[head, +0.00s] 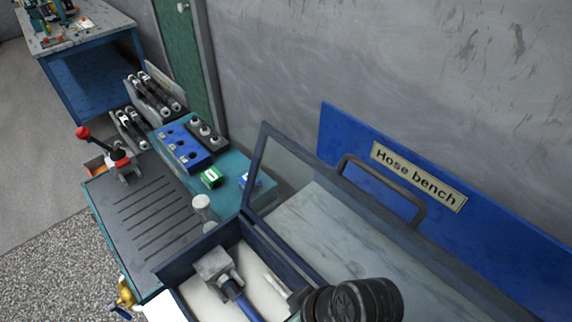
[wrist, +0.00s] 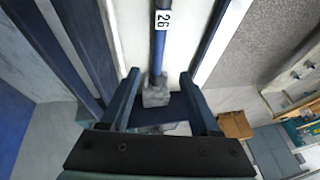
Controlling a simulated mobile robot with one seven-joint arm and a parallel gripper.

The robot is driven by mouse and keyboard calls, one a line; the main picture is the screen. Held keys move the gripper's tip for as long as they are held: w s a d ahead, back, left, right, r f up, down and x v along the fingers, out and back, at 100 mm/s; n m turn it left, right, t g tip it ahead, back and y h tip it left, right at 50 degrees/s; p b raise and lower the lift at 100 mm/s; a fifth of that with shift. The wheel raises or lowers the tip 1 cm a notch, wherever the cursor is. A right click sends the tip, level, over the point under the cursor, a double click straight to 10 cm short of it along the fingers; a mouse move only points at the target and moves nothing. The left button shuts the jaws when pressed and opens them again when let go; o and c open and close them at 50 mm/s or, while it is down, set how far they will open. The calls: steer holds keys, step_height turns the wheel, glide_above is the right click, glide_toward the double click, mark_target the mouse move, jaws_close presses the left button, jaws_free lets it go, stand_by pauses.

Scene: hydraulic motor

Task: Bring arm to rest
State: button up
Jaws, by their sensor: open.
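My gripper (wrist: 160,74) is open, its two dark fingers apart in the wrist view. Between and beyond the fingertips is a tool with a grey block head (wrist: 156,96) and a blue handle marked 26 (wrist: 162,19). I cannot tell from this view how far the tool is from the fingers. In the head view the same tool's grey head (head: 213,264) lies in a dark blue box with a pale floor. My black arm (head: 355,300) reaches over the box at the bottom, and its end is partly cut off or hidden there.
A glazed lid (head: 262,165) with a dark frame stands open on the box. Left of it is a slatted bench top (head: 140,215) with a red-knobbed lever (head: 84,133). Behind are a blue block with holes (head: 183,147) and small boxes. A blue "Hose bench" sign (head: 418,176) backs the wall.

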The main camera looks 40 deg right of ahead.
steer(key=shift+w, duration=0.1)
steer(key=w+r+t+h, duration=0.3)
steer(key=w+r+t, duration=0.4)
steer(key=w+r, duration=0.95)
steer(key=w+a+r+t+h, duration=0.1)
steer(key=w+a+r+t, duration=0.15)
steer(key=r, duration=0.65)
steer(key=w+a+r+t, duration=0.2)
steer(key=r+t, duration=0.2)
steer(key=r, duration=0.5)
steer(key=s+a+r+t, duration=0.3)
steer(key=r, duration=0.5)
steer(key=s+a+r+t+y, duration=0.1)
steer(key=s+a+r+t, duration=0.2)
steer(key=r, duration=0.5)
steer(key=s+a+r+t, duration=0.3)
steer(key=s+r, duration=0.1)
steer(key=r, duration=0.5)
steer(key=shift+a+y, duration=0.2)
steer(key=shift+y, duration=0.2)
steer(key=shift+t, duration=0.25)
